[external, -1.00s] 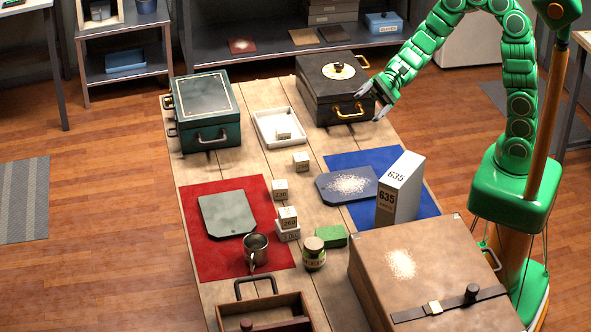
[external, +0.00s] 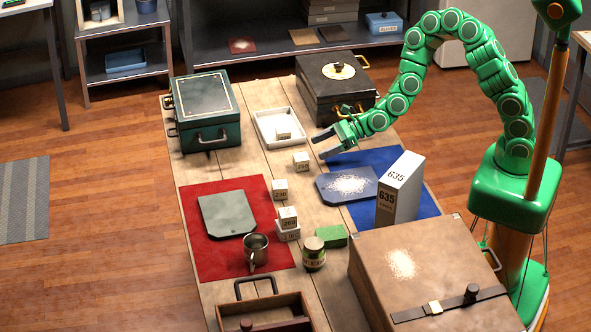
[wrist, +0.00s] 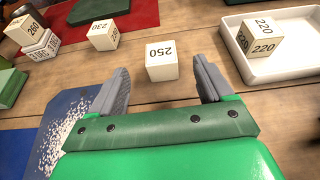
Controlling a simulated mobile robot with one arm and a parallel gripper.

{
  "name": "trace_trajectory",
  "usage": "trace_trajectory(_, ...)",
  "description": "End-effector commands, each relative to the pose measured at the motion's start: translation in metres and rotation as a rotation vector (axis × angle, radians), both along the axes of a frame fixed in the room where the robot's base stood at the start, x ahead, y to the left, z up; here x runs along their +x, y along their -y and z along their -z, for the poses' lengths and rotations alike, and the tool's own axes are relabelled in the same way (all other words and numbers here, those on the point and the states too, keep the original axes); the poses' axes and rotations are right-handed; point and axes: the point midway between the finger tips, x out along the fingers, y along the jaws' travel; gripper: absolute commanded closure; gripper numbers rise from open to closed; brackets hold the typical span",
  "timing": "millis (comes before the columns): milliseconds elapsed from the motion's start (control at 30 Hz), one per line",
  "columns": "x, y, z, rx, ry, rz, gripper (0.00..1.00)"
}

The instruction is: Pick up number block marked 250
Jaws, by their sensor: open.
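The number block marked 250 (wrist: 161,61) is a small cream cube on the wooden table. In the wrist view it lies ahead, between the lines of my two fingers, with a gap to both. It also shows in the external view (external: 301,162), just left of the fingertips. My gripper (external: 318,145) is open and empty, its fingers spread toward the block. In the wrist view my gripper (wrist: 165,82) shows both grey fingers in full.
The 220 block (wrist: 259,37) sits in a white tray (wrist: 292,66). The 230 block (wrist: 103,35) and the 260 block (wrist: 24,30) stand to the left in the wrist view. A black case (external: 335,95) is behind my gripper. A white 635 box (external: 400,185) stands on the blue mat.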

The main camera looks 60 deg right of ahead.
Motion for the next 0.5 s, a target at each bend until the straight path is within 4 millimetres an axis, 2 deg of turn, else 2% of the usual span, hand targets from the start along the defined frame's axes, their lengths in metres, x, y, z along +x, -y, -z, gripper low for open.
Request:
trace_trajectory(100,0.0,0.003,0.012,-0.004,-0.029,0.02,0.2)
trace_trajectory(500,0.014,-0.012,0.02,-0.004,-0.029,0.02,0.2)
